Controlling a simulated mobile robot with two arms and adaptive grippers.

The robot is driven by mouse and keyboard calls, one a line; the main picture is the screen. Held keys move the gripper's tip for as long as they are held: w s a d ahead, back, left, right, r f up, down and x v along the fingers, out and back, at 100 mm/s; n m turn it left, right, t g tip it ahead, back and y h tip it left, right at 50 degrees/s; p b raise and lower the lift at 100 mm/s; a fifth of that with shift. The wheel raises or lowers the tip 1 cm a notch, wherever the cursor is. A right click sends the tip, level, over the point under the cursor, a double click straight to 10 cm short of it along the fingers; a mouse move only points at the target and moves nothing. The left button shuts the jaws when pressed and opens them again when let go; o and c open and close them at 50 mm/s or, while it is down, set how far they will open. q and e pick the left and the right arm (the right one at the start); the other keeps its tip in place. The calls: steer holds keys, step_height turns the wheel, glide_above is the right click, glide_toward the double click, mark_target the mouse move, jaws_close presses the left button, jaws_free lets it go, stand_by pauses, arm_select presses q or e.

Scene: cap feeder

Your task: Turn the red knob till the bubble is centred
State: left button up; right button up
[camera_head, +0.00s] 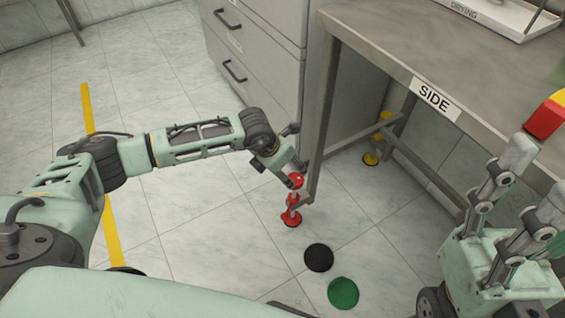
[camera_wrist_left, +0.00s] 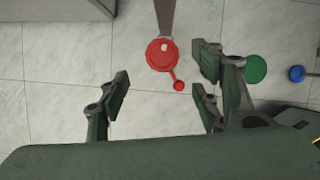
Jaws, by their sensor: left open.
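The red knob (camera_head: 292,217) sits low at the foot of the near table leg, with a small red ball (camera_head: 297,180) above its base. In the left wrist view the knob (camera_wrist_left: 161,55) is a round red disc with a short arm ending in the red ball (camera_wrist_left: 179,86). My left gripper (camera_head: 286,158) is over the knob; in its own view the fingers (camera_wrist_left: 160,85) are spread apart, with the ball between them and nothing gripped. My right gripper (camera_head: 503,172) is at the right, its fingers pointing up, their opening unclear. No bubble is visible.
A steel table (camera_head: 400,50) with a SIDE label (camera_head: 435,98) stands above the knob. Grey drawers (camera_head: 255,60) stand behind. A black disc (camera_head: 318,257) and a green disc (camera_head: 343,293) lie on the floor nearby. A yellow foot (camera_head: 370,159) is under the table.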

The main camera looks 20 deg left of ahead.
arm_select(q)
steer(key=shift+v, duration=1.7)
stand_by(1.3)
